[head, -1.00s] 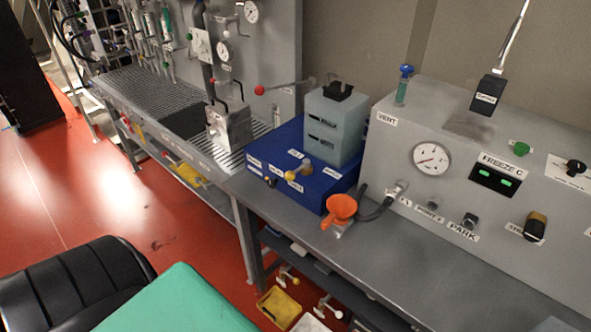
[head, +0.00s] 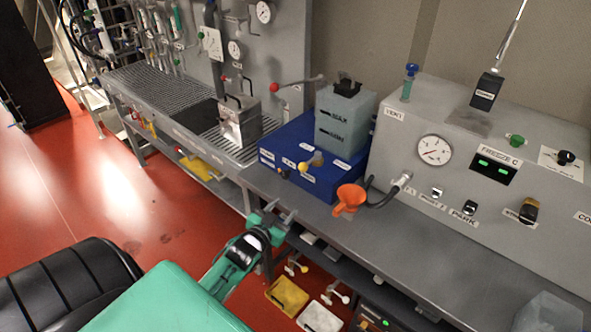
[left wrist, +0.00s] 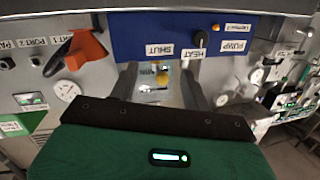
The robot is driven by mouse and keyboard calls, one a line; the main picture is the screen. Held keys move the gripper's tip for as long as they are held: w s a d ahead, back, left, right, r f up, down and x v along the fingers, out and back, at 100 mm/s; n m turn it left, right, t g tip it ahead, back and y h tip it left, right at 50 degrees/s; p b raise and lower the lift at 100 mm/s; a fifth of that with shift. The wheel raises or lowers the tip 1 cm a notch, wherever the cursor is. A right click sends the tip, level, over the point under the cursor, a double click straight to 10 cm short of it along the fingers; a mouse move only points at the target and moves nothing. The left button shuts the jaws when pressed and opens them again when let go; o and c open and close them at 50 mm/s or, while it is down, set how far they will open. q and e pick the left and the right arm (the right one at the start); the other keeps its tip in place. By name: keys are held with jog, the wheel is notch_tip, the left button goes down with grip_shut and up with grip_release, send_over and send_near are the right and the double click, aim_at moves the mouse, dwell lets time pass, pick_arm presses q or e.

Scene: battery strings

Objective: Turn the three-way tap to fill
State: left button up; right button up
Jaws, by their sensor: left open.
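The tap shows in the head view as a small fitting with a yellow ball-ended handle (head: 304,168), at the front left of the blue box (head: 335,190). The fill position is not readable. My left gripper (head: 280,214) is open and empty by the bench's front edge, in front of and below the tap, apart from it. It also shows in the left wrist view (left wrist: 160,84). My right gripper is not in view.
A grey-green tank (head: 345,122) stands on the blue box. A grey console (head: 470,165) with gauge and knobs stands farther right. Yellow (head: 286,297) and white trays lie below the bench.

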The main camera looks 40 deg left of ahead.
pick_arm(q)
jog(key=t, duration=0.1)
send_near(301, 170)
jog(key=s, duration=0.2)
jog(key=w+p, duration=0.1)
jog(key=w, duration=0.3)
jog(key=w+p, duration=0.1)
jog(key=w, duration=0.3)
jog(key=w+a+p, duration=0.1)
jog(key=w+p, duration=0.1)
jog(key=w, duration=0.2)
jog(key=shift+w+a+f, duration=0.1)
jog(key=shift+f, duration=0.05)
jog(key=shift+w+a+f, duration=0.1)
jog(key=shift+w, duration=0.5)
grip_shut()
